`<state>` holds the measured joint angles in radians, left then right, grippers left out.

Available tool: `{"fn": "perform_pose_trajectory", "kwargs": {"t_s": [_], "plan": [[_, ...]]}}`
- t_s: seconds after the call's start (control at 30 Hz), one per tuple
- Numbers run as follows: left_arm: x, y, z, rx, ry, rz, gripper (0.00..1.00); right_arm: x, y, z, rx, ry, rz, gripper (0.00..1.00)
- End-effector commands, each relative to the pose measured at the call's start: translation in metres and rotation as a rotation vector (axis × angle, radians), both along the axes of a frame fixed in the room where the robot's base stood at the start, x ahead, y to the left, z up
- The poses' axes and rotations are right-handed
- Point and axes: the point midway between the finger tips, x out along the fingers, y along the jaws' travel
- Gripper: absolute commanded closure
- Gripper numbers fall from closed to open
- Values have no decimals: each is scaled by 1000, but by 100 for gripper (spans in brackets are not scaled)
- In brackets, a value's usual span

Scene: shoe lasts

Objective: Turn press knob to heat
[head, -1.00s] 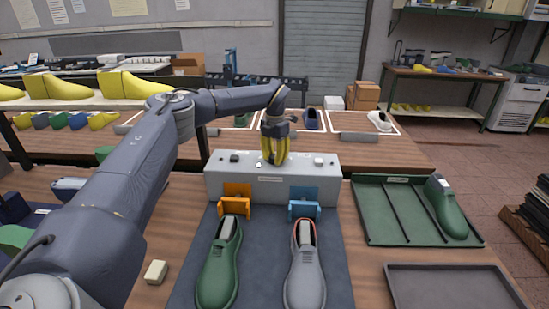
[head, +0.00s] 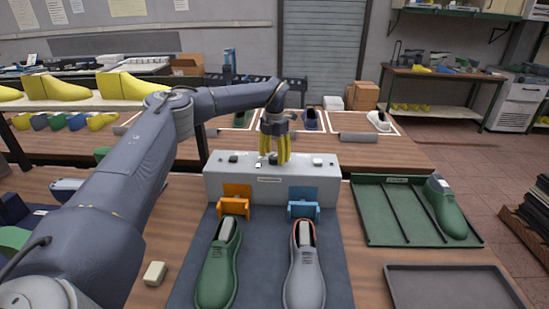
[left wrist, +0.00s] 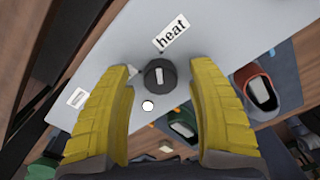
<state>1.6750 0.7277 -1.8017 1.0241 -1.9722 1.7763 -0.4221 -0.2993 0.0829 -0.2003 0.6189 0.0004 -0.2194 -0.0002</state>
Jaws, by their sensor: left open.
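The press (head: 225,183) is a pale grey box at the back of the dark mat. Its dark round knob (left wrist: 160,77) has a white bar mark and sits between my left fingers in the left wrist view. A "heat" label (left wrist: 172,32) lies just above the knob in that view. Another small label (left wrist: 77,97) is to the left, too small to read. My left gripper (head: 274,160) has yellow fingers, is open and points down over the press top. Its fingers stand apart from the knob on both sides. My right gripper is not in view.
Orange (head: 235,201) and blue (head: 303,202) brackets stand at the press front. A green shoe (head: 219,265) and a grey shoe (head: 305,267) lie on the mat (head: 262,265). A green tray (head: 375,228) with a green last (head: 446,208) is at right.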

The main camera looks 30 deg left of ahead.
Motion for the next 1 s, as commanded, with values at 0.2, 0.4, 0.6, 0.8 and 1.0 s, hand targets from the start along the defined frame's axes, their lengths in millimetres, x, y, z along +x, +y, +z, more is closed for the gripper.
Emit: {"fn": "perform_pose_trajectory", "kwargs": {"t_s": [0.2, 0.4, 0.6, 0.8, 1.0], "plan": [[1, 0, 37, 0, -5, -1, 42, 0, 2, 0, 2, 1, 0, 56], [1, -1, 71, 1, -4, -1, 42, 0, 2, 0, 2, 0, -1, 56], [1, 0, 96, 0, -4, 0, 42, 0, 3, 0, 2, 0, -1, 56], [1, 0, 108, 1, -3, -2, 42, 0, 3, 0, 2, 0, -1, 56], [1, 0, 111, 1, -2, -2, 42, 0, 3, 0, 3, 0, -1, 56]]}}
